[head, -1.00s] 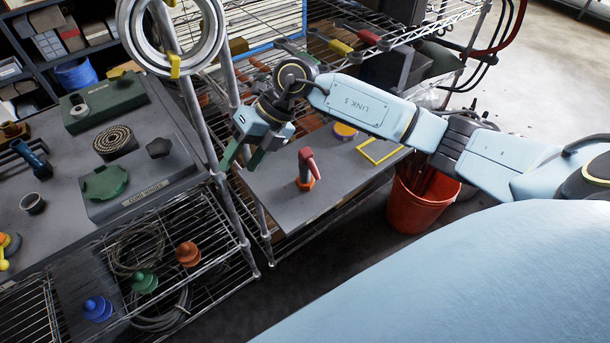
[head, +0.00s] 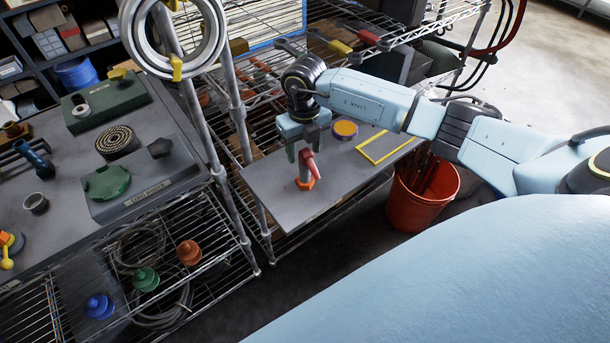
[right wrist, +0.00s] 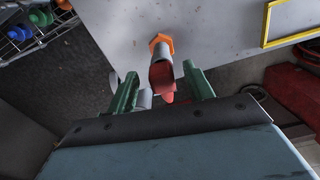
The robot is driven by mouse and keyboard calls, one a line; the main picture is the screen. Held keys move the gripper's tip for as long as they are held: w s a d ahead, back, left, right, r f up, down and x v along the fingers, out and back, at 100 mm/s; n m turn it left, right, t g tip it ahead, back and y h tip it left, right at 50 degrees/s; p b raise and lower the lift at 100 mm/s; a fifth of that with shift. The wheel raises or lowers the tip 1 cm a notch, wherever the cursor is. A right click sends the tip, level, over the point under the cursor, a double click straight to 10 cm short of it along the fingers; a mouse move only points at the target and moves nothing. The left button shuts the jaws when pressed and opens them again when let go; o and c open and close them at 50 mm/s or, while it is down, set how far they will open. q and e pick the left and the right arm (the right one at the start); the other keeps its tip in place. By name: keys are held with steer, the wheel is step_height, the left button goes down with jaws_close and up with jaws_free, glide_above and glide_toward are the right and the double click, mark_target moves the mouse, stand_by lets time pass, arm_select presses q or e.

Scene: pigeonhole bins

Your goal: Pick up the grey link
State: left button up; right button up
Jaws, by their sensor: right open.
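A small upright fitting stands on the grey board (head: 265,190). It has an orange hexagonal base (head: 305,184), a short grey section (head: 304,172) that I take to be the grey link, and a red bent piece (head: 313,167) on top. In the right wrist view the orange base (right wrist: 161,41) and the red piece (right wrist: 162,76) show, with grey between them. My right gripper (head: 304,150) is open just above the fitting. In its wrist view, the green fingers (right wrist: 163,92) lie on either side of the red piece, apparently not gripping it. My left gripper is not in view.
A yellow square frame (head: 385,148) and a purple-and-yellow disc (head: 345,129) are on the same board. A wire rack post (head: 240,120) stands to its left. An orange bucket (head: 421,200) stands on the floor to the right. The board's front is clear.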

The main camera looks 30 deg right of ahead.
mark_target(305, 173)
step_height(305, 173, down, 5)
steer(key=shift+w+p, duration=0.1)
steer(key=shift+p, duration=0.3)
jaws_close()
